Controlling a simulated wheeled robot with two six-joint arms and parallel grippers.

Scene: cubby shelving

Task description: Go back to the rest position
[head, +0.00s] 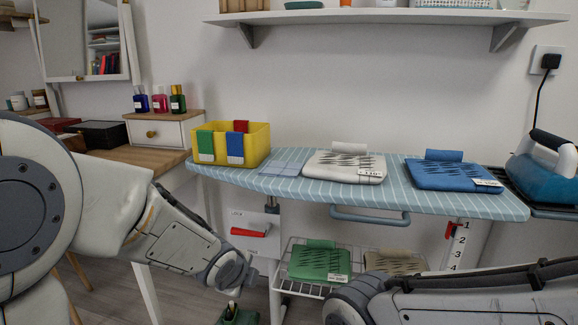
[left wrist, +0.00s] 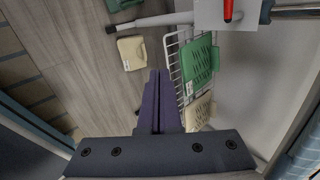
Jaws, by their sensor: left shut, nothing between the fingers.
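My left arm reaches in from the left in the head view, and its wrist hangs in front of the ironing board (head: 330,202), below the top's height. My left gripper (left wrist: 158,78) shows in the left wrist view with its two dark purple fingers together. Nothing is between them, and they point over the grey floor beside the wire rack. In the head view the gripper's fingers cannot be clearly made out. My right arm enters at the lower right of the head view, below the board. Its gripper is out of view.
A yellow bin (head: 262,150), a white folded item (head: 345,166) and a blue folded item (head: 452,174) sit on the board. The wire rack (head: 293,266) below holds a green item (head: 318,262). A cream item (left wrist: 131,52) lies on the floor. An iron (head: 545,160) stands right.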

